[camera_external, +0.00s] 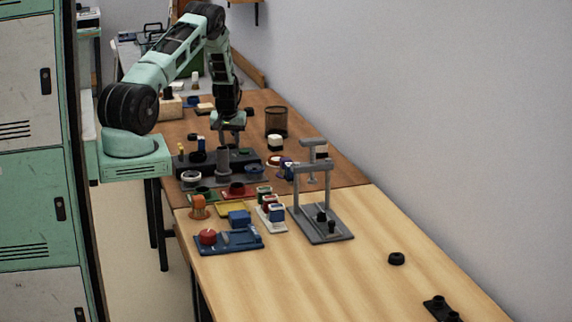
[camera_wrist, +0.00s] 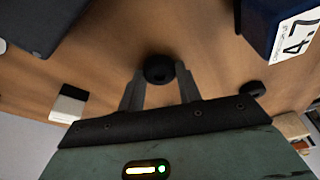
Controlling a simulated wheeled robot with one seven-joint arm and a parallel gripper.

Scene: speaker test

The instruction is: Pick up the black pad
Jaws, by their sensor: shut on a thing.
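The black pad (camera_wrist: 157,68) is a small, dark, round piece between the fingertips of my gripper (camera_wrist: 162,76) in the wrist view. The fingers are shut on it, one on each side. Wood tabletop shows around it; I cannot tell whether it touches the table. In the external view my gripper (camera_external: 231,138) points down over the brown table, behind a dark block. The pad cannot be made out there.
A dark block (camera_external: 220,163) stands in front of my gripper, with a grey cylinder near it. A white-and-black block (camera_external: 275,143) and mesh cup (camera_external: 276,121) stand to the right. A blue labelled box (camera_wrist: 268,22) is close in the wrist view. The pale table's right side is mostly clear.

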